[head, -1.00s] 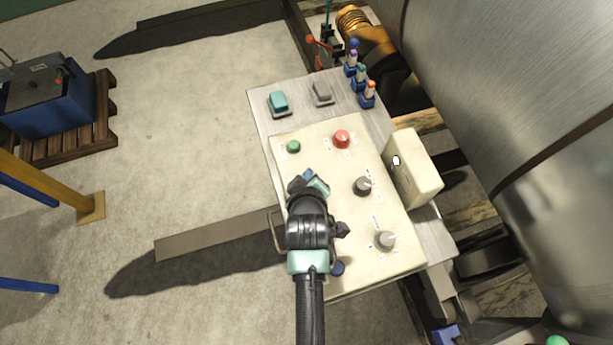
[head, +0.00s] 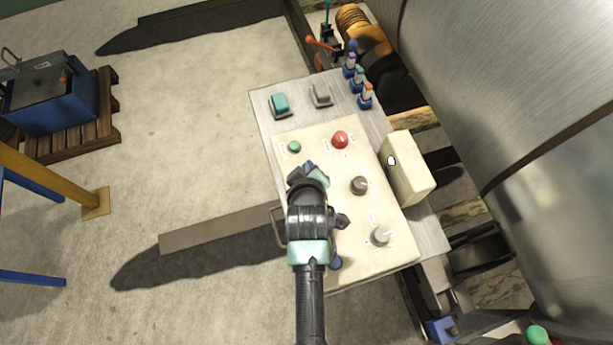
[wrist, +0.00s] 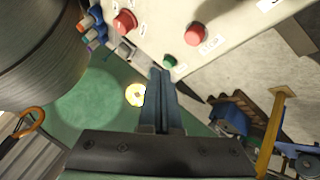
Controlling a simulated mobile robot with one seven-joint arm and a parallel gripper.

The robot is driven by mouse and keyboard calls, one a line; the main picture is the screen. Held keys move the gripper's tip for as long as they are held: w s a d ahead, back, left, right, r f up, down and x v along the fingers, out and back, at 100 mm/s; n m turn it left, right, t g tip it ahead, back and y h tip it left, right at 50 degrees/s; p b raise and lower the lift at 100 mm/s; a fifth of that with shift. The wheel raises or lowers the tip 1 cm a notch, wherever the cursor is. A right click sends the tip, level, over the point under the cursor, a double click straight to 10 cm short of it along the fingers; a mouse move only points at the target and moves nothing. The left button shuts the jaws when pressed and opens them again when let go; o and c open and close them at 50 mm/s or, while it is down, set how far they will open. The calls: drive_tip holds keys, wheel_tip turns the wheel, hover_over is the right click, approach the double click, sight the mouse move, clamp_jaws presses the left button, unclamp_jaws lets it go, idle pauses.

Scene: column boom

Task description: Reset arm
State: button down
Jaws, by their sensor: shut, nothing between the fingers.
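My gripper (wrist: 160,82) is shut and empty in the wrist view, its two dark fingers side by side. In the head view my gripper and arm rise from the bottom edge and appear in front of the cream control panel (head: 345,232). The panel carries a green button (head: 294,147), a red button (head: 340,139) and two grey knobs, one higher (head: 359,185) and one lower (head: 380,236). The arm hides part of the panel's left side. I cannot tell how far the fingertips are from its surface.
A large metal cylinder (head: 500,100) fills the right. A blue box on a pallet (head: 50,105) is at far left. The concrete floor at left is mostly open.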

idle(0.3)
drive_tip(key=w+a+r+m+t+b, duration=0.15)
drive_tip(key=w+r+t, duration=0.3)
drive_tip(key=r, duration=1.05)
drive_tip(key=w+d+r+m+t+b, duration=0.1)
drive_tip(key=w+r+m+t, duration=0.4)
drive_tip(key=r, duration=1.1)
drive_tip(key=s+r+t+b, duration=0.1)
drive_tip(key=s+r+t, duration=0.1)
drive_tip(key=r, duration=0.7)
drive_tip(key=s+r+t+b, duration=0.1)
drive_tip(key=s+r+t, duration=0.1)
drive_tip(key=r, duration=0.7)
drive_tip(key=s+r+m+t+b, duration=0.1)
drive_tip(key=s+r+t, duration=0.3)
drive_tip(key=s+r, duration=0.7)
wheel_tip(320, 180, up, 4)
drive_tip(key=shift+s+f+m+t, duration=0.2)
drive_tip(key=shift+s+m+t, duration=0.15)
drive_tip(key=shift+m, duration=0.4)
drive_tip(key=shift+w+d, duration=0.1)
drive_tip(key=c, duration=1.6)
unclamp_jaws()
